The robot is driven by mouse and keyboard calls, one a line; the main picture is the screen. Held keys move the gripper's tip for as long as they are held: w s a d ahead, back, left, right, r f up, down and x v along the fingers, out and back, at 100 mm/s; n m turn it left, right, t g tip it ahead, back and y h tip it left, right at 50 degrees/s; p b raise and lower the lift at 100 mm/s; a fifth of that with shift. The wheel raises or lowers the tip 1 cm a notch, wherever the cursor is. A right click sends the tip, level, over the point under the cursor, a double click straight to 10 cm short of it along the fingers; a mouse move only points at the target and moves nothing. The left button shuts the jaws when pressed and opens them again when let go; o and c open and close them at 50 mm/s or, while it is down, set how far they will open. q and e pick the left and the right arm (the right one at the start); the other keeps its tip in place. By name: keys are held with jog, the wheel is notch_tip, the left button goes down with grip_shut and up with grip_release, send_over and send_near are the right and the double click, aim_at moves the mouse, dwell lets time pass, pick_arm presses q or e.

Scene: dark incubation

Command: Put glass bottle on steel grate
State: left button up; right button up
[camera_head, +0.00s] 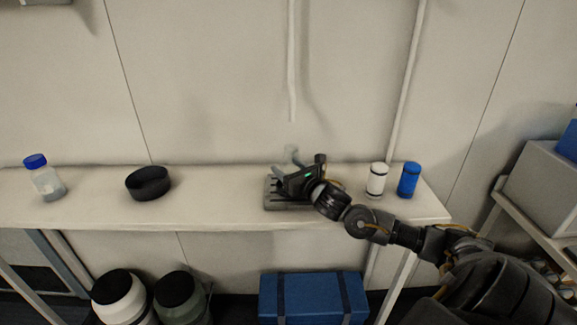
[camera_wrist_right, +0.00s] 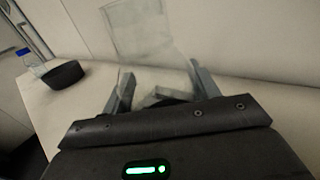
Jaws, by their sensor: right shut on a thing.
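My right gripper (camera_head: 284,176) is over the steel grate (camera_head: 285,206) on the shelf and hides much of it. In the right wrist view the gripper (camera_wrist_right: 158,92) is shut on a clear glass bottle (camera_wrist_right: 142,38), which stands up between its two fingers. The bottle's pale top (camera_head: 291,152) shows faintly above the gripper in the head view. The bottle's base is hidden, so I cannot tell whether it touches the grate. My left gripper is not in view.
A blue-capped clear bottle (camera_head: 46,181) and a black round dish (camera_head: 148,183) stand to the left on the shelf (camera_head: 215,200). A white jar (camera_head: 376,181) and a blue jar (camera_head: 408,180) stand close to the right of my gripper. The shelf between dish and grate is clear.

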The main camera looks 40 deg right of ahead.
jog(key=o, duration=0.7)
jog(key=shift+f, duration=0.15)
jog(key=shift+c, duration=0.2)
jog(key=o, duration=0.4)
jog(key=shift+o, duration=0.2)
jog(key=shift+r, duration=0.25)
jog(key=s+b, duration=0.1)
jog(key=s, duration=0.2)
jog(key=s+b, duration=0.1)
jog(key=s, duration=0.3)
jog(key=s+b, duration=0.1)
jog(key=s, duration=0.2)
jog(key=shift+s+a+f, duration=0.2)
jog(key=shift+s+a, duration=0.15)
jog(key=shift+s, duration=0.05)
jog(key=shift+s+r, duration=0.15)
jog(key=shift+s, duration=0.45)
